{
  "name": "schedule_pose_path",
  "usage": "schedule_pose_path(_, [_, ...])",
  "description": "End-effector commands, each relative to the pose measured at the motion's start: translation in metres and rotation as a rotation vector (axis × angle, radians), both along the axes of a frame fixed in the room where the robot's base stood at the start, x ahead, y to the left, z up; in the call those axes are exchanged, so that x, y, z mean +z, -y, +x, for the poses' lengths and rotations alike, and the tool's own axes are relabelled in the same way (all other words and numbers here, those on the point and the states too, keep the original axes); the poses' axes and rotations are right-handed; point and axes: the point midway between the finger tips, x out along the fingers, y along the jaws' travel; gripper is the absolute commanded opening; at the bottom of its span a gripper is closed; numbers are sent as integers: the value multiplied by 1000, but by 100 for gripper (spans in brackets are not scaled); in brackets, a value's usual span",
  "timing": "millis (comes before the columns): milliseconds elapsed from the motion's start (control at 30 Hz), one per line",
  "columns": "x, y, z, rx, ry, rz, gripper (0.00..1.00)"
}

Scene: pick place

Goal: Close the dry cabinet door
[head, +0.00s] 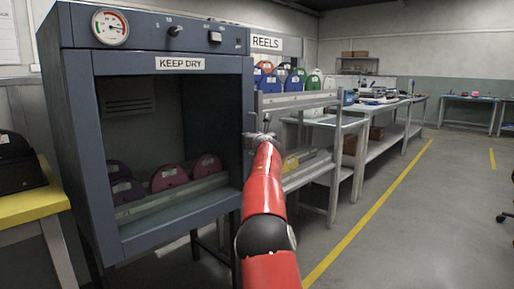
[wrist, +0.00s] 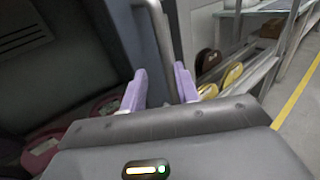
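The dry cabinet (head: 75,150) is dark blue-grey and stands at the left in the head view, with a gauge and switches on top. Its framed door (head: 180,234) has a clear pane and a "KEEP DRY" label. The door looks near the cabinet front; I cannot tell how wide any gap is. My gripper (head: 258,138) is at the door's right edge. In the wrist view, the metal bar handle (wrist: 155,18) runs between the two purple fingers of my gripper (wrist: 160,85). The fingers are apart, with space beside the bar. Contact is unclear.
Reels (head: 170,178) sit inside the cabinet. A yellow table (head: 32,204) is at the left.

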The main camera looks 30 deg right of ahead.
Motion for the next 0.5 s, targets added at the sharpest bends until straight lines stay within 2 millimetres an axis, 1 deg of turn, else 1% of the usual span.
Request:
schedule_pose_path(33, [-4,-7,-7,9,5,3,25])
schedule_pose_path(200, [-2,-13,-26,9,3,3,25])
schedule_pose_path(333, [-1,-16,-33,12,2,3,25])
schedule_pose_path(500, [1,-17,-35,14,3,3,25])
